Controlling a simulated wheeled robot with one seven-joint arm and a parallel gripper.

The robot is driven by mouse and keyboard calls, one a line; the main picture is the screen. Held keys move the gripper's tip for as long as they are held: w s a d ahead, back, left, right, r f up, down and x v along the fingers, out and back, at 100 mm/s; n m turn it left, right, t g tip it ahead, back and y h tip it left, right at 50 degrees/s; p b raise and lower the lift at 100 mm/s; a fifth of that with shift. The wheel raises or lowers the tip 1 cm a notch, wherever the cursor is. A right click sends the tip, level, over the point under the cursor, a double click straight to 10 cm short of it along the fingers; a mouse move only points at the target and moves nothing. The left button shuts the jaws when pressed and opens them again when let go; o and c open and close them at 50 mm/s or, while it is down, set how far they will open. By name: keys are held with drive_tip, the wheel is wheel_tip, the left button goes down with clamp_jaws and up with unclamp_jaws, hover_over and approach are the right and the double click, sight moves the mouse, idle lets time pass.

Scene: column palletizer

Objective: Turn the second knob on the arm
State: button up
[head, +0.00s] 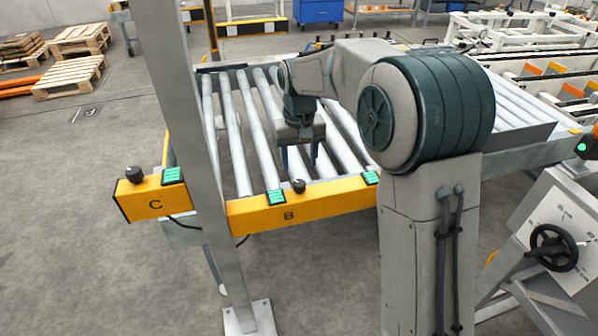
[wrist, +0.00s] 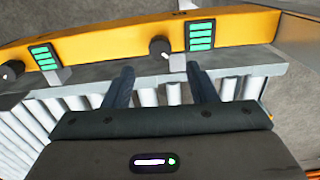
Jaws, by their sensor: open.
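A yellow beam (head: 325,207) at the near end of the roller conveyor carries black knobs beside green indicator panels. One knob (head: 298,186) stands above the letter B. Another knob (head: 134,174) stands on the section marked C, at the left. In the wrist view, a knob (wrist: 159,48) lies just beyond the fingertips, centred between them, and another knob (wrist: 12,70) is at the left edge. My gripper (head: 300,161) is open and empty, over the rollers just behind the beam. It also shows in the wrist view (wrist: 160,72). The fingers appear apart from the knob.
Green panels (head: 277,197) sit close beside the knobs. Metal rollers (head: 238,140) lie under my gripper. A grey upright post (head: 200,150) stands left of my arm. A black handwheel (head: 554,247) is at the right.

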wheel_tip(320, 180, up, 7)
drive_tip(key=shift+p, duration=0.3)
drive_tip(key=s+d+r+m+t+p, duration=0.2)
drive_tip(key=s+d+r+p, duration=0.3)
drive_tip(key=s+d, duration=0.65)
drive_tip(key=s+d+f+p, duration=0.1)
drive_tip(key=s+d, duration=0.1)
drive_tip(key=s, duration=0.5)
drive_tip(key=s+d+f+m+p, duration=0.1)
drive_tip(key=s+d, duration=0.1)
drive_tip(key=s, duration=0.5)
drive_tip(key=shift+t+p, duration=0.3)
drive_tip(key=shift+t, duration=0.1)
idle(0.8)
